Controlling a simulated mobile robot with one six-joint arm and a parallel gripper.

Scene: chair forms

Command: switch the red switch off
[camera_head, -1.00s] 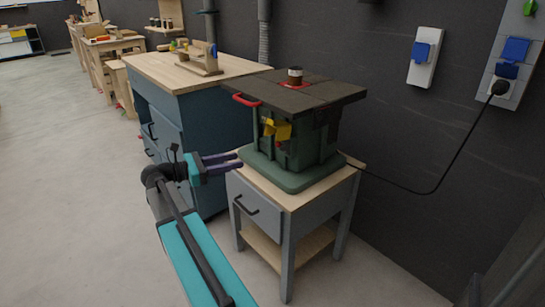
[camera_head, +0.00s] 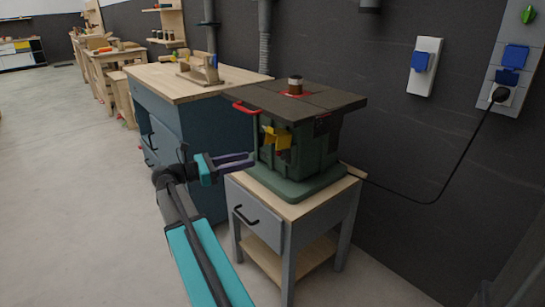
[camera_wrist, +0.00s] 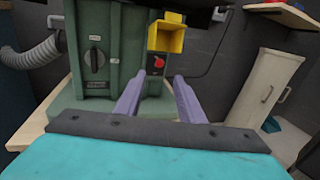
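The red switch (camera_wrist: 158,62) shows in the wrist view as a small red knob below a yellow box-shaped cover (camera_wrist: 166,37) on the front of the green machine (camera_wrist: 112,48). The machine also shows in the head view (camera_head: 300,160), with the yellow cover (camera_head: 277,138) on its near side. Which way the switch is set is too small to tell. My gripper (camera_wrist: 156,85) has its two purple fingers apart with nothing between them. In the head view my gripper (camera_head: 246,161) is in front of the machine's left side, just below and left of the yellow cover.
The machine stands on a wooden-topped stand (camera_head: 287,208) with a drawer. A blue workbench (camera_head: 205,130) is behind my gripper at the left. A black cable (camera_head: 455,160) runs to a wall socket. Floor at the left is clear.

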